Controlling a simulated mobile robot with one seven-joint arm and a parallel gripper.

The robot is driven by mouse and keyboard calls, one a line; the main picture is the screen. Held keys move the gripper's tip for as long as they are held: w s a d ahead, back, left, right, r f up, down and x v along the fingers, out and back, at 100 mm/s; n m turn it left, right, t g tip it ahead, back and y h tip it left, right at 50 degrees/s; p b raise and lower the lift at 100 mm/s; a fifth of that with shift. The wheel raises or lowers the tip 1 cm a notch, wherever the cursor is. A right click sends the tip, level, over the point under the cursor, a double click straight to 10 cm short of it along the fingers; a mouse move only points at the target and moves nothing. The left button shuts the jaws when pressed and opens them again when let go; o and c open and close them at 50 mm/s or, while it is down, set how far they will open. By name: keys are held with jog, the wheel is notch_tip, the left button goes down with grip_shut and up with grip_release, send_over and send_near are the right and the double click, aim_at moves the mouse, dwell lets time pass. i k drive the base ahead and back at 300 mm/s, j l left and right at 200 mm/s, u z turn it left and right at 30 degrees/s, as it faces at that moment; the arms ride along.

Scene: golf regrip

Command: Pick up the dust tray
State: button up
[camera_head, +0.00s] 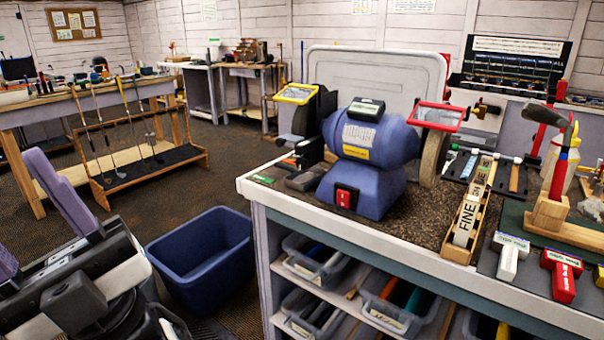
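A blue bench grinder (372,150) stands on the workbench (300,205). I cannot tell for sure which thing is the dust tray. A small dark grey piece (306,178) lies on the bench just left of the grinder's base and is a candidate. A large pale panel with a raised rim (375,75) stands upright behind the grinder, partly hidden by it. My gripper (22,212) is at the lower left, with two lavender fingers spread apart and nothing seen between them. It is well left of the bench and touches none of these things.
A blue bin (203,258) stands on the floor between my arm and the bench. Clear bins (318,262) fill the shelves below the benchtop. A wooden block marked FINE (466,222), a club stand (552,215) and small tools crowd the bench's right side. A club rack (150,170) stands behind left.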

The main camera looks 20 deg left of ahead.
aim_at(302, 180)
jog(key=u, duration=1.75)
jog(key=i+z, duration=0.2)
jog(key=z, duration=0.25)
jog(key=i+z, duration=0.2)
jog(key=z, duration=0.25)
jog(key=i+j+z, duration=0.15)
jog(key=i+j, duration=0.2)
jog(key=i, duration=0.2)
jog(key=i+j+z, duration=0.15)
jog(key=i+j, duration=0.25)
jog(key=i, duration=0.15)
